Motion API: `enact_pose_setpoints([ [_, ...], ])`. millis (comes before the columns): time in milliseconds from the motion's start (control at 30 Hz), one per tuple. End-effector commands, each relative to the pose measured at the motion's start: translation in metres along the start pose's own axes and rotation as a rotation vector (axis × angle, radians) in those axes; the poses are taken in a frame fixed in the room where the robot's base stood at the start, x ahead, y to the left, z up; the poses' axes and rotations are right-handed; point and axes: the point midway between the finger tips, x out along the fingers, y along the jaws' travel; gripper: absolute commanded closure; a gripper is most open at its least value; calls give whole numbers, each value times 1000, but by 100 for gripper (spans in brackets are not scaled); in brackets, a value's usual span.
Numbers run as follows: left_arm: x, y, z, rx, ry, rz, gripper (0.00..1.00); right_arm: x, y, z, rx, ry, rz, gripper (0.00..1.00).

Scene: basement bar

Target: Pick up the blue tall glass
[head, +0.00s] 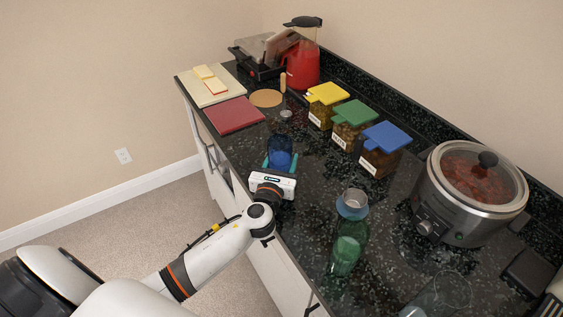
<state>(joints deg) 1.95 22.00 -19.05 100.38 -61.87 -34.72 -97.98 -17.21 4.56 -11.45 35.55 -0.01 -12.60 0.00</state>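The blue tall glass (280,150) stands near the front edge of the black speckled countertop. My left gripper (280,162) reaches it from the front, with one teal fingertip on each side of the glass. The fingers are around its lower part, and the gripper's white body hides the base. I cannot tell whether the fingers press on the glass or leave a small gap. The glass looks upright. My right gripper is not in view.
A green bottle (347,249) and a clear glass (450,291) stand to the right. A slow cooker (470,190) is at the far right. Jars with yellow (327,93), green (355,113) and blue (388,136) lids stand behind. A red board (234,115) lies left.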

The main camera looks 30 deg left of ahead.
Motion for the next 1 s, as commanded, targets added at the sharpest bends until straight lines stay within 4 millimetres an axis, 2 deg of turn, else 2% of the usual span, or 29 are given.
enact_pose_setpoints([
  [1000,1,0,-87,1,7,0,85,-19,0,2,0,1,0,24],
])
